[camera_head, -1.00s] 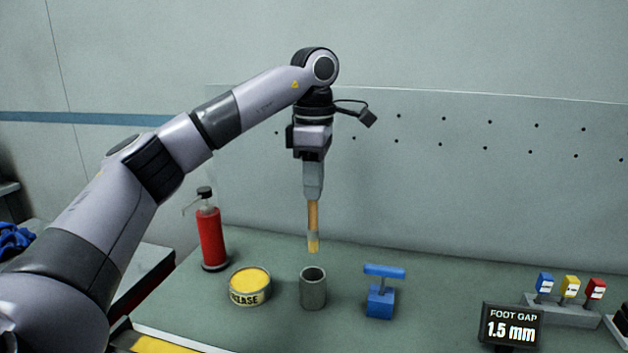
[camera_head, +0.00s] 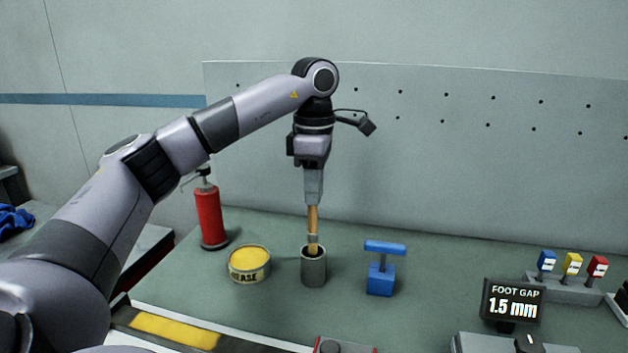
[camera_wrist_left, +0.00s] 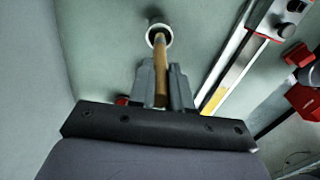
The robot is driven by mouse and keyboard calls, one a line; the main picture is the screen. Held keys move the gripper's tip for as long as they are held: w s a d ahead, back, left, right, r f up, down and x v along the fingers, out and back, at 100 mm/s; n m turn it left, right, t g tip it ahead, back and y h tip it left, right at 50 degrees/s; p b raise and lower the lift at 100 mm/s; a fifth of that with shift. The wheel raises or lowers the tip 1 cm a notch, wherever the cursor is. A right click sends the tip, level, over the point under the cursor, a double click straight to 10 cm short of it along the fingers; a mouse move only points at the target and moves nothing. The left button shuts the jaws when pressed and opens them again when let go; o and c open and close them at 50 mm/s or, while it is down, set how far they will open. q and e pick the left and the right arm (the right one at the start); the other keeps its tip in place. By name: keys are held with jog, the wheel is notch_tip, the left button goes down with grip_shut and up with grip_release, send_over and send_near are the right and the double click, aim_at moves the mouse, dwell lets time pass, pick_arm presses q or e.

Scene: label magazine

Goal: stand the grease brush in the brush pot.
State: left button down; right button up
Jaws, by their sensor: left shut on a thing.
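The grease brush (camera_head: 313,218) hangs upright from my left gripper (camera_head: 313,200), which is shut on its wooden handle. The brush's lower end is at the mouth of the grey brush pot (camera_head: 314,272) and its tip is hidden inside the rim. In the left wrist view the handle (camera_wrist_left: 160,75) runs between the fingers (camera_wrist_left: 162,100) toward the pot's round opening (camera_wrist_left: 159,34). I cannot tell whether the brush touches the pot's wall or floor. My right gripper is not in view.
A grease tin (camera_head: 248,265) stands left of the pot, with a red bottle (camera_head: 209,215) behind it. A blue T-handled tool (camera_head: 381,275) stands to the right. A foot gap display (camera_head: 512,302) and coloured tags (camera_head: 572,265) are farther right. The bench between them is clear.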

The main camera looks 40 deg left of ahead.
pick_arm(q)
jog(key=shift+f+b, duration=0.75)
jog(key=shift+f, duration=1.15)
jog(key=c, duration=1)
grip_release()
jog(key=shift+r, duration=0.1)
notch_tip(320, 180, up, 6)
jog(key=shift+r+p, duration=0.1)
jog(key=shift+p, duration=0.4)
jog(key=shift+r, duration=0.4)
